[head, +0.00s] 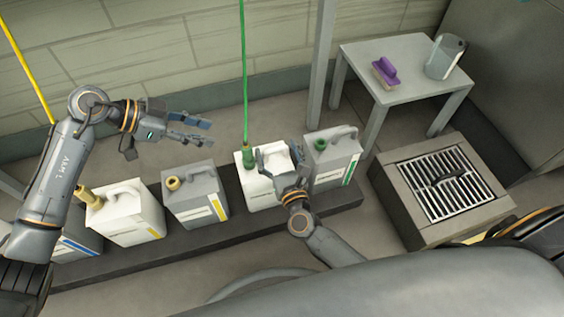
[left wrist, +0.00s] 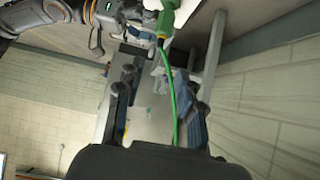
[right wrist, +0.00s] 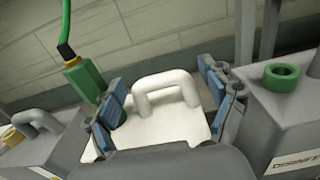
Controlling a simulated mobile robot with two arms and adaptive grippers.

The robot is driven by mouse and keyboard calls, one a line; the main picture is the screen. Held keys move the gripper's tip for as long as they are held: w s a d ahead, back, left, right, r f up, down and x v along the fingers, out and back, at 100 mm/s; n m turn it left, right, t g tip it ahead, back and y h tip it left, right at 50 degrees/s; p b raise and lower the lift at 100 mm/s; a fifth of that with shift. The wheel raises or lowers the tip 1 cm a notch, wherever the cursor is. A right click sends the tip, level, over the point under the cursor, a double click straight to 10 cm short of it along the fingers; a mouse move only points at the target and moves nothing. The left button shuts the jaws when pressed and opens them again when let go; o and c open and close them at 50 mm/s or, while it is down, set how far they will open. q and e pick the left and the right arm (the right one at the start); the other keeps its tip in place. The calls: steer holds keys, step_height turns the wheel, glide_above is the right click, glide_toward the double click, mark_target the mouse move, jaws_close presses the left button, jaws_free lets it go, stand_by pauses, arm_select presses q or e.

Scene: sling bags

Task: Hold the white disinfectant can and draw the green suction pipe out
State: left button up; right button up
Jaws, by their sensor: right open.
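The white disinfectant can (head: 252,190) stands in the row on the dark plinth. Its white handle shows in the right wrist view (right wrist: 165,82). The green suction pipe (head: 244,75) hangs from above and runs down to a green fitting (head: 249,158) at the can's top left. The fitting also shows in the right wrist view (right wrist: 84,78). My right gripper (right wrist: 165,105) is open, its fingers on either side of the handle, with gaps visible. My left gripper (head: 203,133) is open and empty, left of the pipe; the pipe also shows in the left wrist view (left wrist: 173,95).
A grey can with a green collar (head: 333,160) stands close right. A grey can (head: 195,195) and a white can (head: 125,218) with yellow stripes stand left. A yellow pipe (head: 25,70) hangs far left. A side table (head: 408,65) and floor grate (head: 450,190) are right.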

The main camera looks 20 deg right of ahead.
mark_target(244, 149)
steer(key=shift+w, duration=0.45)
steer(key=shift+c, duration=0.2)
arm_select(q)
steer(key=shift+o, duration=0.2)
arm_select(e)
steer(key=c, duration=1.4)
arm_select(q)
steer(key=shift+o, duration=1.2)
steer(key=shift+d, duration=0.1)
arm_select(e)
steer(key=shift+c, duration=0.2)
arm_select(q)
steer(key=shift+d+f+y, duration=0.6)
steer(key=shift+d+f, duration=0.8)
steer(key=shift+f, duration=0.4)
steer(key=shift+d+f+y, duration=0.6)
steer(key=shift+d+f, duration=0.85)
steer(key=shift+f, duration=0.3)
steer(key=shift+d+f+y, duration=0.6)
steer(key=shift+d+f, duration=0.8)
steer(key=shift+f, duration=0.4)
